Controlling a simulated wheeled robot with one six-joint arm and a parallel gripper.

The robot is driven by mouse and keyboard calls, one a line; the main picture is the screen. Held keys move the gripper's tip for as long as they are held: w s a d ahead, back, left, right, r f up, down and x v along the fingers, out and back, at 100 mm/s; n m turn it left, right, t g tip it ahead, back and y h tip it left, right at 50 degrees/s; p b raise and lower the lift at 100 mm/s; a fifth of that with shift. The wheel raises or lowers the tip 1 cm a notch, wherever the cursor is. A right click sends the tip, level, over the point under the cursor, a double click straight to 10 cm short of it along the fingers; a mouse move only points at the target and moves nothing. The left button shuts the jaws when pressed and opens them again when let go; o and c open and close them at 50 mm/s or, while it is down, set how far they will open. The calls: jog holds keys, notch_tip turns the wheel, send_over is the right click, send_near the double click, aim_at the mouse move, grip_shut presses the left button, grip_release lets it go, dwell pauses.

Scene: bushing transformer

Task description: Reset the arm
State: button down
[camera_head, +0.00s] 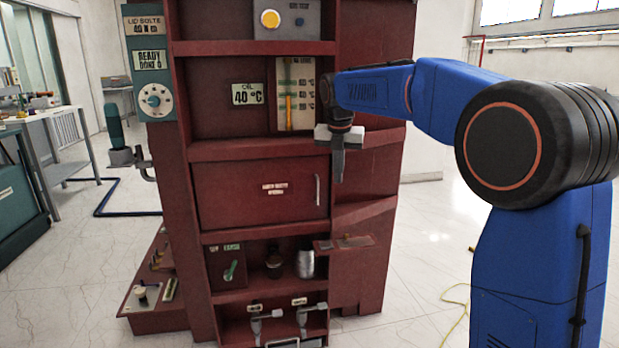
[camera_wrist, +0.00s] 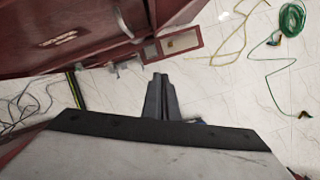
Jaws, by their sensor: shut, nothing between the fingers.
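My gripper (camera_head: 338,164) hangs pointing down from my blue arm, in front of the right side of the red cabinet (camera_head: 357,222). It is level with the closed cabinet drawer or door (camera_head: 262,190). In the wrist view my gripper's dark fingers (camera_wrist: 161,82) lie together with nothing between them. The arm reaches from the right of the head view, bent at the elbow. Below the fingers, the white tiled floor (camera_wrist: 215,85) shows in the wrist view.
A small red shelf (camera_head: 344,242) juts from the cabinet below my gripper. The lower compartments hold a silver canister (camera_head: 305,262), a dark jar (camera_head: 274,264) and a green switch (camera_head: 231,270). A green hose coil (camera_wrist: 291,18) and loose cables lie on the floor. A table stands at left.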

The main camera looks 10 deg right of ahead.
jog(key=s+d+f+m+t, duration=0.1)
jog(key=s+d+m, duration=0.3)
jog(key=s+m, duration=0.6)
jog(key=s+d+f+m, duration=0.1)
jog(key=s+d+m, duration=0.4)
jog(key=s, duration=0.9)
jog(key=s+d+f+m, duration=0.1)
jog(key=s+f+m, duration=0.6)
jog(key=s, duration=0.3)
jog(key=s+d+f+m+t, duration=0.1)
jog(key=s+f+m, duration=0.6)
jog(key=s+m, duration=0.3)
jog(key=shift+s+d+f+y, duration=0.2)
jog(key=shift+s+f+y, duration=0.1)
jog(key=shift+s, duration=0.4)
